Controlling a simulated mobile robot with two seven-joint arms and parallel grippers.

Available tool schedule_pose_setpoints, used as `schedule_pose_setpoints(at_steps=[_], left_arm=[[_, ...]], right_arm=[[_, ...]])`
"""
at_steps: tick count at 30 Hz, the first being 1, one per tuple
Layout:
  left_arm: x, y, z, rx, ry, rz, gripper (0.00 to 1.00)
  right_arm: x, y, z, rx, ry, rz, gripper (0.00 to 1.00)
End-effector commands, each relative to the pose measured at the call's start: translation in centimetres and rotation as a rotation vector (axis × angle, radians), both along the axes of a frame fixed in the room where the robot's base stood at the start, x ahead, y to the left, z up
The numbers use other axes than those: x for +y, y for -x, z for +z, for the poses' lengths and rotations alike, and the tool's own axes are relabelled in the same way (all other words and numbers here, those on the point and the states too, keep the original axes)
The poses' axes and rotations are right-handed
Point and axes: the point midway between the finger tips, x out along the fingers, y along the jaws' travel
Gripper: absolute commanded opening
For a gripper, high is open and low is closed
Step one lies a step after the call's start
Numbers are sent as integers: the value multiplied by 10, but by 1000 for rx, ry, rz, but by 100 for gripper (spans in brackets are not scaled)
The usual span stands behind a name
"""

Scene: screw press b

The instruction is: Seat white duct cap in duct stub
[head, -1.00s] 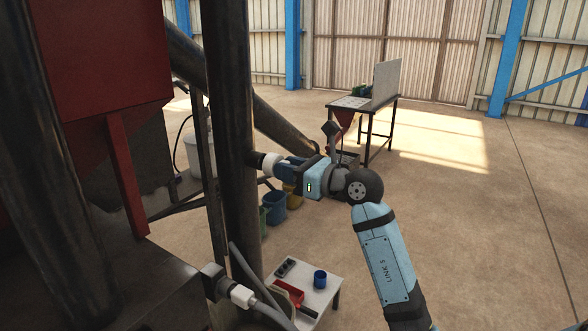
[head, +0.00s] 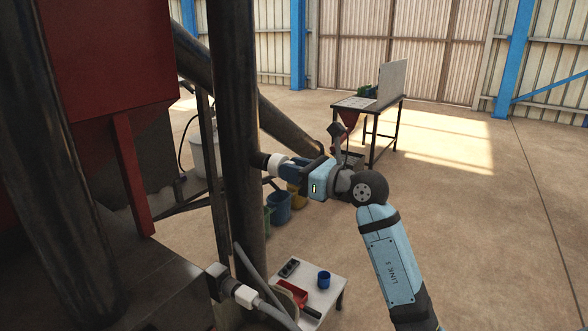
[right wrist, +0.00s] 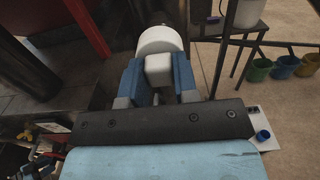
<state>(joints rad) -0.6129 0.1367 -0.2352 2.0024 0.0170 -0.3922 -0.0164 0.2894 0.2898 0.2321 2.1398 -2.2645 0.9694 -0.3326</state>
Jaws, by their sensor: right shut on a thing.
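The white duct cap (head: 272,163) is at the short dark duct stub (head: 259,160) on the side of the tall dark pipe. My right gripper (head: 281,167) is shut on the cap from the right. In the right wrist view the cap shows a rounded white disc (right wrist: 160,40) and a block-like grip (right wrist: 158,70) between the blue fingers. The cap lies against or very close to the stub's mouth; I cannot tell how deep it sits. The disc hides the stub in the right wrist view.
The tall dark pipe (head: 232,120) and red machine (head: 100,50) stand close on the left. A low white table (head: 325,297) with a blue cup (head: 324,278) is below. Buckets (head: 279,206) stand behind the gripper.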

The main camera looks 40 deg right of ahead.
Motion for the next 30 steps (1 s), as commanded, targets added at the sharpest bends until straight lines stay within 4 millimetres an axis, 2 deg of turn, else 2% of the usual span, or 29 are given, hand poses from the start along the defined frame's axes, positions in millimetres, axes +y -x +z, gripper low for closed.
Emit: schedule_pose_setpoints(at_steps=[16, 30], left_arm=[[0, 0, 2, 0, -1, 1, 43], [1, 0, 5, 1, -1, 1, 43]], right_arm=[[1, -2, 0, 1, -1, 0, 0], [7, -16, 0, 1, -2, 1, 0]])
